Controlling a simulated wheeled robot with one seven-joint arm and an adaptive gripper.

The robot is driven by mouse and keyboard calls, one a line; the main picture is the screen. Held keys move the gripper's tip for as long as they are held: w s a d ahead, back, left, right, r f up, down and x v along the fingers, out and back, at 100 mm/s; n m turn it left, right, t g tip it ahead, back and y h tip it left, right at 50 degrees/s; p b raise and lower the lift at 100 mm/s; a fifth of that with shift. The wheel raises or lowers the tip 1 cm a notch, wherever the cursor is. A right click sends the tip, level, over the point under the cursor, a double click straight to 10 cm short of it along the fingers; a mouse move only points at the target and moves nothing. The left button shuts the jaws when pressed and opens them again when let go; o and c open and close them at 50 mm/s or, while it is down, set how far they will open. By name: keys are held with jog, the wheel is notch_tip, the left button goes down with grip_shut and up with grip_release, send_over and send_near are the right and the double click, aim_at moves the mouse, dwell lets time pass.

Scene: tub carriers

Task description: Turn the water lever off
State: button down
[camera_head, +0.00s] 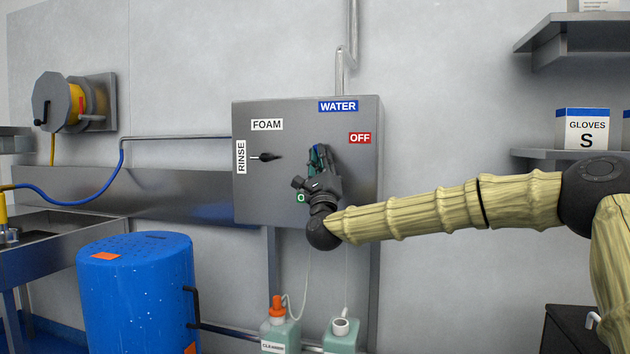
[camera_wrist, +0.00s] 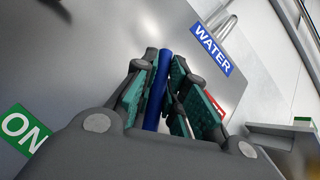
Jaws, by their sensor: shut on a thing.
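A grey control box (camera_head: 250,205) on the wall carries the blue WATER label (camera_head: 338,106) and the red OFF label (camera_head: 360,138). The green ON label (camera_wrist: 22,130) shows at lower left in the wrist view; in the head view my gripper partly covers it. The blue water lever (camera_wrist: 158,90) stands between my gripper's fingers. My gripper (camera_head: 319,158) is shut on it, in front of the box, left of OFF. The lever's pivot is hidden behind my gripper, so its exact angle is hard to tell.
A black selector knob (camera_head: 266,157) left of my gripper points to RINSE. A blue drum (camera_head: 135,290) stands at lower left. Two bottles, one orange-capped (camera_head: 277,310), stand below the box. Steel shelves (camera_head: 575,45) are at right.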

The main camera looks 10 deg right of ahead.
jog(key=d+m+g+h+b, duration=0.1)
jog(key=m+g+h+b, duration=0.1)
jog(key=m+h, duration=0.2)
jog(key=s+d+m+g+h+b, duration=0.1)
jog(key=m+g+h+b, duration=0.1)
jog(key=m+h, duration=0.2)
jog(key=d+m+g+h+b, duration=0.1)
jog(key=m+h+b, duration=0.1)
jog(key=m+h, duration=0.2)
jog(key=shift+s+r+m+g+h+b, duration=0.15)
jog(key=shift+s+r+m+g+h, duration=0.05)
jog(key=shift+m, duration=0.3)
jog(key=shift+s+r+m+g+h+b, duration=0.15)
jog(key=shift+m+g+h, duration=0.05)
jog(key=shift+m, duration=0.6)
jog(key=c, duration=1.7)
grip_release()
jog(key=shift+d+r, duration=0.1)
jog(key=shift+s, duration=0.1)
jog(key=v, duration=1.2)
